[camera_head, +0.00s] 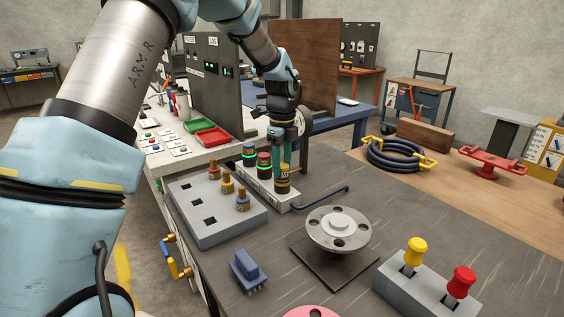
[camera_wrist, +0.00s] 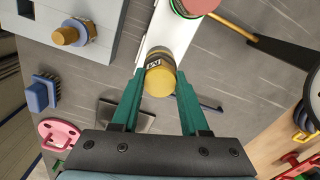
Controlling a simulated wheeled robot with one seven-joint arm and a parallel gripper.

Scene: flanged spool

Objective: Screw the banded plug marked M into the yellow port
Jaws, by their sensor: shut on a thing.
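My gripper (camera_head: 283,163) points down over the near end of a pale port block (camera_head: 268,188). Its green fingers are shut on the banded plug marked M (camera_head: 283,184). In the wrist view the plug (camera_wrist: 159,78) sits between the fingertips (camera_wrist: 160,88), with a dark band, a white M label and a brass-yellow end. The plug stands upright at the block's near end. Whether it is seated or just above is unclear. The yellow port is hidden beneath it. Two other plugs with green-lit rings (camera_head: 249,155) (camera_head: 264,163) stand farther along the block.
Left of the block, a grey tray (camera_head: 218,228) has square holes and several brass-topped plugs (camera_head: 243,200). A dark bent rod (camera_head: 322,196) lies right of the block. A flanged spool (camera_head: 337,229), blue connector (camera_head: 248,270) and red-yellow lever box (camera_head: 425,287) stand nearer.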

